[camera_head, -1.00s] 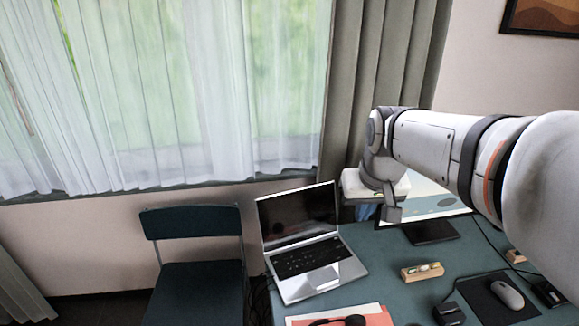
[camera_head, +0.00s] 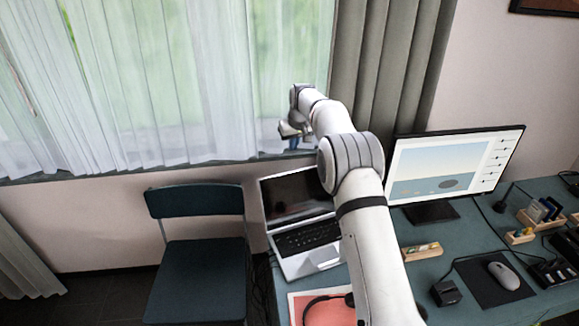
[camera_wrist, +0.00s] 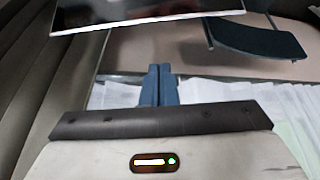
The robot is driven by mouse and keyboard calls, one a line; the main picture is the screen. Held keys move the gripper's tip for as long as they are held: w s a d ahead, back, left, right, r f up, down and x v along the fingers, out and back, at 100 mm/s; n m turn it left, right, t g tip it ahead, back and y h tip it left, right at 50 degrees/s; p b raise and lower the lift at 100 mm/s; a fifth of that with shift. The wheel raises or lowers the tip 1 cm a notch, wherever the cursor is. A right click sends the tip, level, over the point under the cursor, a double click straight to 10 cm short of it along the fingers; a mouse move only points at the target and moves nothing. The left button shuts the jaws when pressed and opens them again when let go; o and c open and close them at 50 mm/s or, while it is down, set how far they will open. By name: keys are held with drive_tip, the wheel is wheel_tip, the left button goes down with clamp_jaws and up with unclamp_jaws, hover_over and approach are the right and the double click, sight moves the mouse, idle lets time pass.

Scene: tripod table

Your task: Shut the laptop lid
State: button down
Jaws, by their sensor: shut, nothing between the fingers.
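The silver laptop (camera_head: 310,241) stands open at the left end of the teal desk. Its dark-screened lid (camera_head: 290,193) is raised and leans back a little. My gripper (camera_head: 293,143) is behind and above the lid's upper edge, apart from it in the picture, in front of the curtain. In the wrist view my gripper's two blue fingers (camera_wrist: 160,85) are together with nothing between them. A dark panel with a pale edge (camera_wrist: 150,14), which looks like the lid, crosses the top of that view. My arm hides the laptop's right side.
A teal chair (camera_head: 200,240) stands left of the desk; it also shows in the wrist view (camera_wrist: 255,38). A monitor (camera_head: 455,165) stands right of my arm.

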wheel_tip(320, 180, down, 10)
drive_tip(key=a+p, duration=0.1)
drive_tip(key=p, duration=0.4)
drive_tip(key=shift+w+p, duration=0.35)
drive_tip(key=shift+w, duration=0.1)
idle(0.4)
drive_tip(key=shift+a, duration=0.1)
drive_tip(key=shift+s+d+f+b, duration=0.1)
drive_tip(key=shift+d+b, duration=0.1)
drive_tip(key=shift+b, duration=0.35)
